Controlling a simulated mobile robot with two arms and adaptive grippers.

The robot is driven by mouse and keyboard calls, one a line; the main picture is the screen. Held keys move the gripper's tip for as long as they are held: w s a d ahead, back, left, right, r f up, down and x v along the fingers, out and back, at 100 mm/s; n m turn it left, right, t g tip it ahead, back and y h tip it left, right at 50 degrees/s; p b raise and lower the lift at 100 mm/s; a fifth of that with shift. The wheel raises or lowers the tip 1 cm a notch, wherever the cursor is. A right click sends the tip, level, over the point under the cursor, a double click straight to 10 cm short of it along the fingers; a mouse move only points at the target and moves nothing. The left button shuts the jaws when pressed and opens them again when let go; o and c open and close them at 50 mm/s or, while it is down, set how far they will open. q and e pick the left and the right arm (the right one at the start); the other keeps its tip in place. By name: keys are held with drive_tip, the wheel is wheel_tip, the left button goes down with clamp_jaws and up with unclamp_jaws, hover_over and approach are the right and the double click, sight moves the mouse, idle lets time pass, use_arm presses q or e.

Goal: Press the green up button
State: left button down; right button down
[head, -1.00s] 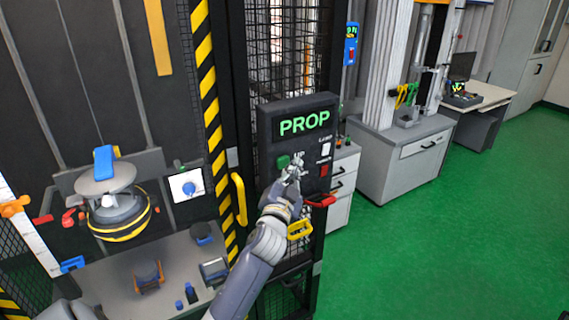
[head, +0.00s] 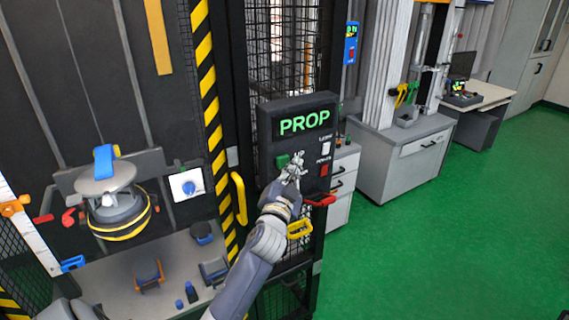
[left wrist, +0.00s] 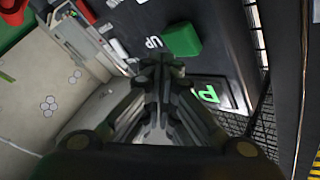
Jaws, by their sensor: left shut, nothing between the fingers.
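The green up button (head: 282,161) sits on the left part of the dark control panel (head: 264,150), below the green "PROP" display (head: 304,122). My left gripper (head: 292,164) is shut and empty, just right of the button in the head view, partly covering the "UP" label. In the left wrist view the green button (left wrist: 182,39) stands out from the panel just beyond the shut fingertips (left wrist: 160,62). The "UP" label (left wrist: 153,42) is beside it. I cannot tell whether the fingertips touch the panel. My right gripper does not show.
A white button (head: 326,149) and a red power switch (head: 324,170) are at the panel's right side. A red handle (head: 320,200) and a yellow handle (head: 239,198) are close by. Wire mesh stands behind the panel. Green floor (head: 440,240) lies open at right.

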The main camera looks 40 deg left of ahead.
use_arm(q)
drive_tip(key=shift+a, duration=0.1)
idle(0.4)
drive_tip(key=shift+w+a, duration=0.15)
drive_tip(key=shift+a, duration=0.15)
drive_tip(key=shift+w+a, duration=0.2)
drive_tip(key=shift+a, duration=0.3)
idle(0.7)
drive_tip(key=shift+d, duration=0.2)
drive_tip(key=shift+s+d, duration=0.35)
drive_tip(key=shift+d, duration=0.35)
drive_tip(key=shift+s+d, duration=0.3)
drive_tip(key=shift+d, duration=0.45)
drive_tip(key=shift+s+d, duration=0.35)
drive_tip(key=shift+d, duration=0.45)
drive_tip(key=shift+s+d, duration=0.3)
drive_tip(key=shift+d, duration=0.45)
